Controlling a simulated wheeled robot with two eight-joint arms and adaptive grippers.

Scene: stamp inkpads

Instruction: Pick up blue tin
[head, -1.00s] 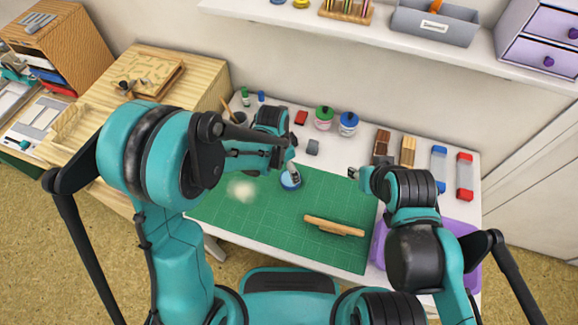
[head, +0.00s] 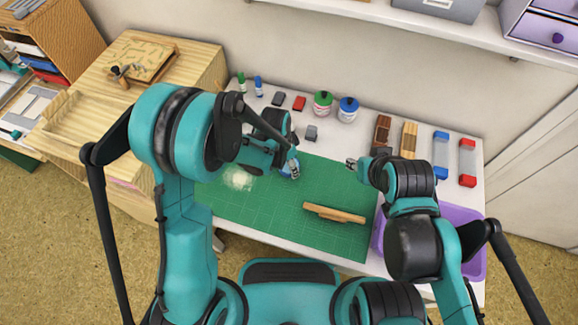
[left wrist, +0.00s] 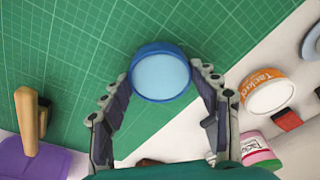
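The round blue tin (head: 284,173) with a light blue top lies on the green cutting mat (head: 270,210), toward its back edge. In the left wrist view the tin (left wrist: 161,76) sits between the tips of my left gripper (left wrist: 161,68). One finger is on each side, close to the rim; the fingers are spread, and contact is not clear. In the head view my left gripper (head: 290,167) is down at the tin and hides part of it. My right gripper (head: 352,163) is over the right part of the mat, away from the tin; its finger opening is too small to judge.
A wooden piece (head: 335,213) lies on the mat to the right. Green-lidded (head: 322,104) and blue-lidded (head: 347,110) jars stand behind, near a grey block (head: 311,133). A purple tray (head: 470,235) is at right. The mat's front half is mostly clear.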

